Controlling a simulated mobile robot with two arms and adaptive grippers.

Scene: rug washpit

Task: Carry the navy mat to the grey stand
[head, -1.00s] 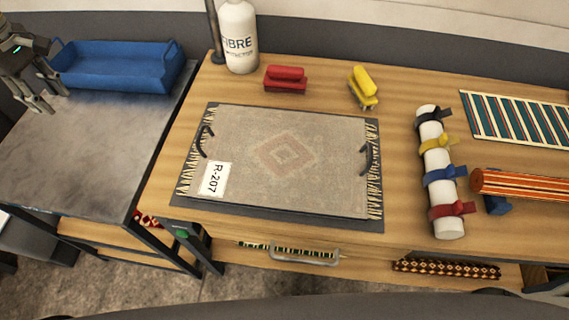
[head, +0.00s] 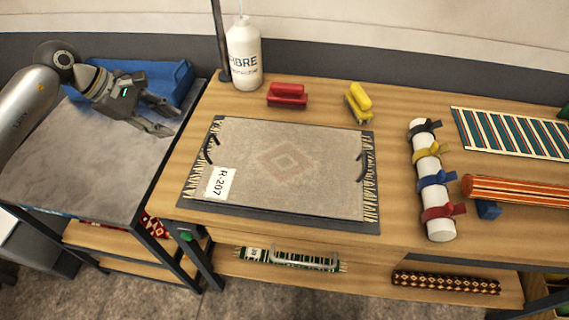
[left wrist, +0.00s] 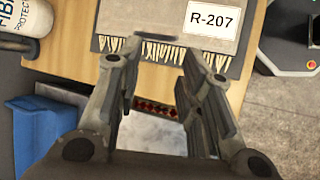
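The dark slate mat, seemingly the navy mat (head: 280,216), lies flat on the wooden bench. A pale fringed rug (head: 305,165) tagged R-207 lies on it and covers most of it. Black arched handles (head: 211,146) stand at its left and right ends. The grey stand (head: 85,165) is the metal-topped table to the left. My left gripper (head: 169,119) is open and empty above the stand's right part, left of the mat and apart from it. In the left wrist view the gripper (left wrist: 155,58) has its fingers spread, with the rug's fringe beyond. My right gripper is not visible.
A blue tray (head: 150,75) occupies the back of the stand; its front is clear. A white bottle (head: 244,55), a red brush (head: 287,94) and a yellow brush (head: 358,100) stand behind the mat. A white roll with coloured straps (head: 430,180) lies to its right.

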